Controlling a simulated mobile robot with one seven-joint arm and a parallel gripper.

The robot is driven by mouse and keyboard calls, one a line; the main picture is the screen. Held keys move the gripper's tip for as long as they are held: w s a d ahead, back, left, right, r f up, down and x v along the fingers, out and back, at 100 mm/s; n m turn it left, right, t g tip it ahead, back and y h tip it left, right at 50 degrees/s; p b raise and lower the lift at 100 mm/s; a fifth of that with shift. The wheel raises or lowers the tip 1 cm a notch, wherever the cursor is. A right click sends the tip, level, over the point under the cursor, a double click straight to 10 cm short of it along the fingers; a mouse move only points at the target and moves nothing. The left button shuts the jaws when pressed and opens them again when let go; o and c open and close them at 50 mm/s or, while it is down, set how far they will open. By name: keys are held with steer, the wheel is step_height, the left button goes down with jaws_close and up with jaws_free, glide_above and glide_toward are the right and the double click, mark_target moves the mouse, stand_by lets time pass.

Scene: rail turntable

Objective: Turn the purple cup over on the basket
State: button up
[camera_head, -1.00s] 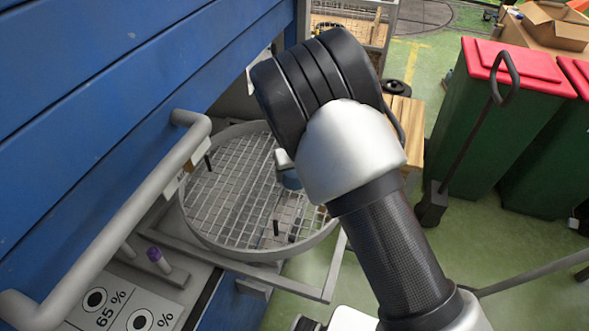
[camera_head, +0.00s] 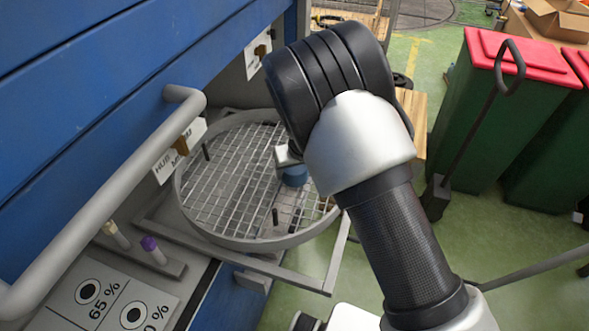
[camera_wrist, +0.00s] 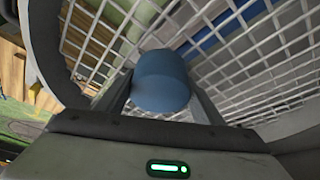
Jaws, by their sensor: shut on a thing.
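The basket (camera_head: 262,243) is a round, shallow wire-mesh tray with a grey rim, left of my arm in the head view. Its mesh also fills the wrist view (camera_wrist: 270,50). A blue cup-like cylinder (camera_wrist: 160,80) is between my gripper's fingers (camera_wrist: 160,98), with the mesh behind it. In the head view the cup (camera_head: 295,176) shows over the basket, partly hidden by my wrist. I cannot tell whether it touches the mesh or which way its opening faces. My gripper is shut on it. I see no clearly purple cup; a small purple-topped peg (camera_head: 150,245) stands left of the basket.
A grey rail (camera_head: 130,180) runs along the blue panelled wall at left. Short dark posts (camera_head: 275,216) stand inside the basket. A white panel marked with percentages (camera_head: 110,300) lies at lower left. Green bins with red lids (camera_head: 490,130) stand at right. Green floor lies open between.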

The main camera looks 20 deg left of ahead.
steer(key=shift+s+d+f+b, duration=0.1)
steer(key=shift+s+f+b, duration=0.1)
steer(key=shift+f+b, duration=0.35)
steer(key=shift+s+d+f, duration=0.1)
steer(key=shift+s+f, duration=0.05)
steer(key=shift+f, duration=0.2)
steer(key=shift+f+b, duration=0.15)
steer(key=shift+b, duration=0.2)
steer(key=o, duration=1.3)
steer(key=shift+o, duration=0.2)
steer(key=shift+f, duration=0.1)
steer(key=shift+d, duration=0.1)
steer(key=w+a+p+v, duration=0.1)
steer(key=v, duration=1.7)
steer(key=shift+a+r+p, duration=0.2)
steer(key=shift+r+p, duration=0.1)
steer(key=shift+r, duration=0.4)
steer(key=shift+s, duration=0.1)
